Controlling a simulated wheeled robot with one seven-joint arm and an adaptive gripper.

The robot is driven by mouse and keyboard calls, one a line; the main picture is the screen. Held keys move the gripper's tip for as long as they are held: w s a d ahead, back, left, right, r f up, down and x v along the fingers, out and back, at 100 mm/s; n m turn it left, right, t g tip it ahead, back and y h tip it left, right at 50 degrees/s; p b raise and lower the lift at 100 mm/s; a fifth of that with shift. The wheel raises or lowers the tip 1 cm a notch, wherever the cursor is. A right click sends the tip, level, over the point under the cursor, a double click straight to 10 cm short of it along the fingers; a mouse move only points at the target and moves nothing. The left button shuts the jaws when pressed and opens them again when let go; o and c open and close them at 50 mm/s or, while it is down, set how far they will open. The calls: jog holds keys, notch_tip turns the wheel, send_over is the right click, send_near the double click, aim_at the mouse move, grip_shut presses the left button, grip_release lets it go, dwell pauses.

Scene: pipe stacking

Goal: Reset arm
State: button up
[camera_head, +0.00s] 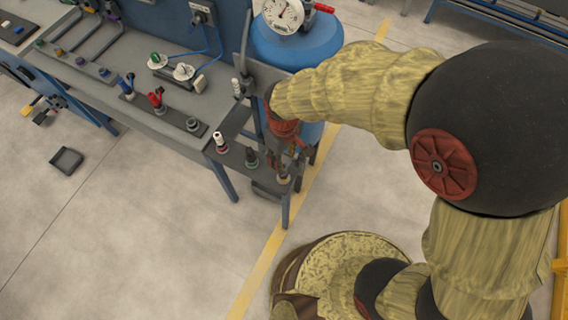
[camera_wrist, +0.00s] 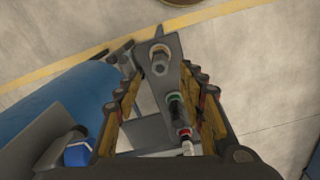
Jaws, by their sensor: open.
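My gripper (camera_head: 285,160) hangs over the end of the workbench in the head view, partly hidden by my arm. In the wrist view my gripper (camera_wrist: 163,82) is open, its two yellow-and-black fingers apart with nothing held between them. Below it is a narrow grey shelf plate (camera_wrist: 176,75) with fittings standing in a row. A metal-topped fitting (camera_wrist: 160,62) is at the far end, a green-ringed one (camera_wrist: 175,104) in the middle and a red-ringed one (camera_wrist: 185,134) nearest. The head view shows a red-and-white fitting (camera_head: 220,143) and a dark fitting (camera_head: 251,158) on that shelf.
A blue tank (camera_head: 300,42) with a pressure gauge (camera_head: 283,14) stands close behind my gripper. The grey workbench (camera_head: 160,95) holds several fittings and a valve block (camera_head: 178,70). A dark tray (camera_head: 66,160) lies on the floor.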

notch_tip(320, 180, up, 3)
jog(key=shift+r, duration=0.2)
jog(key=s+d+r+m+t, duration=0.2)
jog(key=d+r+m, duration=0.3)
jog(key=d+r, duration=0.6)
jog(key=s+d+r+m+t, duration=0.3)
jog(key=s+d+r+m, duration=0.2)
jog(key=d+r, duration=0.6)
jog(key=shift+s+t, duration=0.25)
jog(key=shift+t, duration=0.05)
jog(key=shift+w+d+m, duration=0.1)
jog(key=shift+d+m, duration=0.15)
jog(key=shift+m, duration=0.05)
jog(key=shift+c, duration=0.3)
